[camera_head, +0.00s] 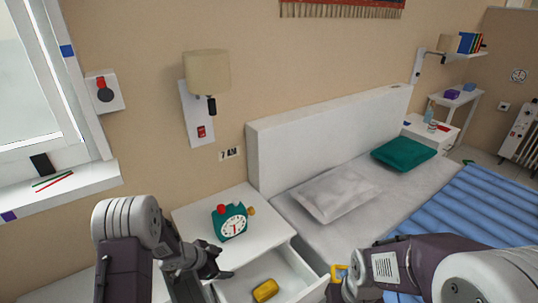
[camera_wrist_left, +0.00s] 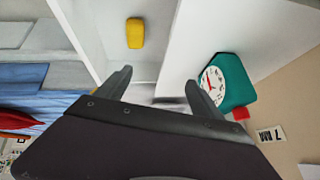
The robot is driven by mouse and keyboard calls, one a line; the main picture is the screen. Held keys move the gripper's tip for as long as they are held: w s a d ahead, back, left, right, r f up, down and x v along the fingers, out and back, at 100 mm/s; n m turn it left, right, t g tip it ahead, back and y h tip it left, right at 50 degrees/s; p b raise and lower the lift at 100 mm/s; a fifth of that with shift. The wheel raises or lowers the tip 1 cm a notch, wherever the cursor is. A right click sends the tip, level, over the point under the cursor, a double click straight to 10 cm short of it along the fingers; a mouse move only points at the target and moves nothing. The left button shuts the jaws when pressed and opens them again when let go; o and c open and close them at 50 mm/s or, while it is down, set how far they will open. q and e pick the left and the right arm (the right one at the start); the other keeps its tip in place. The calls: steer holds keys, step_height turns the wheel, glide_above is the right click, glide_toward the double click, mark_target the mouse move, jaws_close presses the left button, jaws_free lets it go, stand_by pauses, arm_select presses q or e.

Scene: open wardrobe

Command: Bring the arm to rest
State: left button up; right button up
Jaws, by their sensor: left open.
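My left gripper (camera_head: 222,262) hangs in front of the nightstand, left of the open drawer. In the left wrist view its two fingers (camera_wrist_left: 157,84) are spread apart with nothing held between them. My right arm comes in from the lower right in the head view, and its gripper end (camera_head: 342,288) is partly cut off at the bottom edge. Whether it is open or shut cannot be made out.
A green alarm clock (camera_head: 231,221) stands on the white nightstand (camera_head: 190,213). The drawer (camera_head: 295,267) below is open and holds a yellow object (camera_head: 265,290). The bed (camera_head: 303,232) is at the right, with grey and green pillows. A window sill (camera_head: 90,180) is at the left.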

arm_select(q)
step_height(320, 180, up, 9)
steer(key=s+a+n+t+y+b, duration=0.2)
steer(key=s+n+y+b, duration=0.15)
steer(key=n+b, duration=0.2)
steer(key=s+f+n+g+y+p, duration=0.1)
steer(key=s+f+n+g, duration=0.2)
steer(key=s, duration=0.6)
steer(key=s+f+n+g, duration=0.1)
steer(key=s+n+g, duration=0.25)
steer(key=s, duration=0.65)
step_height(320, 180, up, 16)
steer(key=p, duration=1.5)
steer(key=shift+w+n, duration=0.3)
steer(key=shift+w, duration=0.1)
steer(key=shift+f, duration=0.2)
